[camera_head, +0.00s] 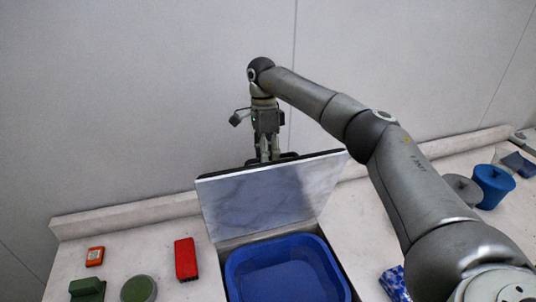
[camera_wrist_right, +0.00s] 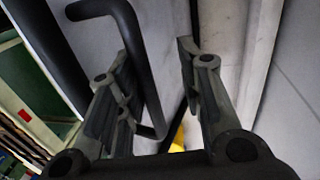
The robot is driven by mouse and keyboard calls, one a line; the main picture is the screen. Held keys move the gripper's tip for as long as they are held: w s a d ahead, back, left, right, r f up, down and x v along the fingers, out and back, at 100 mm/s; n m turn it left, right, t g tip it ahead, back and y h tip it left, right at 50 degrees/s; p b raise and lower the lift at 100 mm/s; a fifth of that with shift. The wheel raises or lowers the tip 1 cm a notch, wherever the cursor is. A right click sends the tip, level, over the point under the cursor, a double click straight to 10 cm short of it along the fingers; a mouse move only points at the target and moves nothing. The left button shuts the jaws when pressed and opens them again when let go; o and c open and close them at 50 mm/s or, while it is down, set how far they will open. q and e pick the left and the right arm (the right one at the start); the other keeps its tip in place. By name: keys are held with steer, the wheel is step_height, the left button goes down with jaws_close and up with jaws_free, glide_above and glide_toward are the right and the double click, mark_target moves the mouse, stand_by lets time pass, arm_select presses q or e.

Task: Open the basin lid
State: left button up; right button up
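The basin lid (camera_head: 262,203) is a white-grey marbled panel with dark edges. It stands raised at the back of the opening, near upright. The blue basin (camera_head: 288,272) shows uncovered in front of it. My right gripper (camera_head: 268,152) reaches down behind the lid's top edge, its fingertips partly hidden by the lid. In the right wrist view the two fingers (camera_wrist_right: 155,55) are apart. A black bent handle bar (camera_wrist_right: 138,50) shows between them; whether it touches a finger I cannot tell. My left gripper is not in view.
Left of the opening on the pale counter (camera_head: 145,250) lie a red item (camera_head: 186,259), an orange box (camera_head: 95,256), a green block (camera_head: 88,289) and a round green item (camera_head: 138,290). Blue (camera_head: 492,187) and grey cups stand at right, beyond my arm. A wall is close behind.

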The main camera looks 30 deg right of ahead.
steer(key=shift+s+r, duration=0.55)
steer(key=shift+r, duration=0.15)
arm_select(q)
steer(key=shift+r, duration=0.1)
arm_select(e)
step_height(320, 180, up, 11)
steer(key=w, duration=0.2)
steer(key=shift+w+d, duration=0.25)
steer(key=shift+d, duration=0.05)
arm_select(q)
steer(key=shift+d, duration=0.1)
